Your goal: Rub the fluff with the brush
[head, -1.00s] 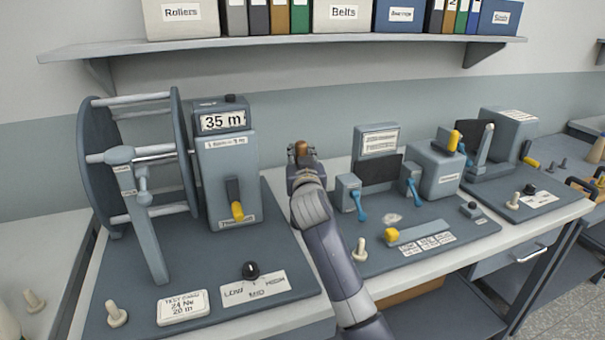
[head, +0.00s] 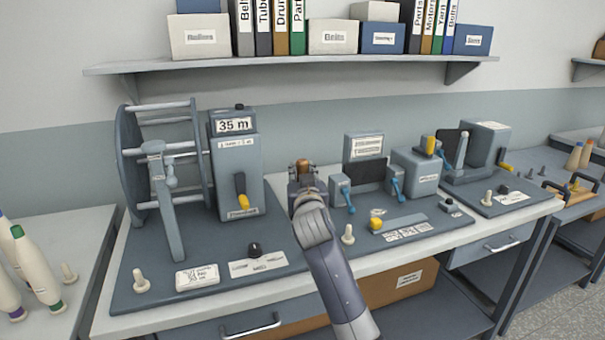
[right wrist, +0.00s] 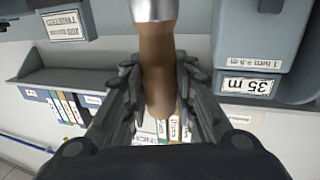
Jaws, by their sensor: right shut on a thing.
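My right gripper (head: 302,172) is raised above the bench between the reel machine and the middle station. It is shut on the brush (head: 303,162), of which only a small brown part shows in the head view. In the right wrist view, the gripper's fingers (right wrist: 158,78) close on both sides of the brown handle (right wrist: 158,60), with a silver ferrule (right wrist: 153,8) at the top edge. The bristles are out of view. A small pale patch (head: 378,212), apparently the fluff, lies on the middle station's base, right of and below the gripper in the picture. My left gripper is not in view.
The reel machine (head: 234,165) with a yellow-tipped lever stands at the left. Blue levers (head: 396,188), a grey box (head: 415,172) and a yellow knob (head: 376,223) surround the pale patch. A shelf (head: 300,62) runs above. Cone bobbins (head: 36,265) stand far left.

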